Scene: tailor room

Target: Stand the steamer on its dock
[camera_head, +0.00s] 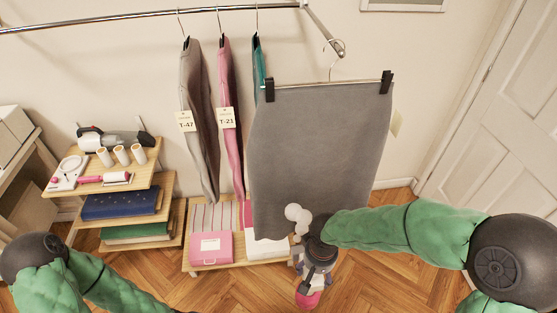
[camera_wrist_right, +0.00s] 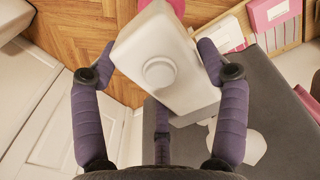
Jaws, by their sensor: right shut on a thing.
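My right gripper (camera_head: 312,262) is shut on the steamer in front of the grey skirt. The steamer has a white rounded head (camera_head: 297,214) above the fingers and a pink end (camera_head: 308,298) below them. In the right wrist view its white body (camera_wrist_right: 155,70) sits between the two purple padded fingers (camera_wrist_right: 155,72). The fingers hide part of it. A flat white piece with a ring and pink trim (camera_head: 68,172), on the top shelf at left, may be the dock; I cannot tell for sure. My left gripper is out of view.
The grey skirt (camera_head: 315,140) hangs from the rail (camera_head: 130,15) close behind my right gripper. A low bench (camera_head: 212,268) holds a pink box (camera_head: 211,247). The stepped shelf's top (camera_head: 140,180) carries thread spools (camera_head: 122,155), a pink roller (camera_head: 103,179) and a handheld appliance (camera_head: 115,138).

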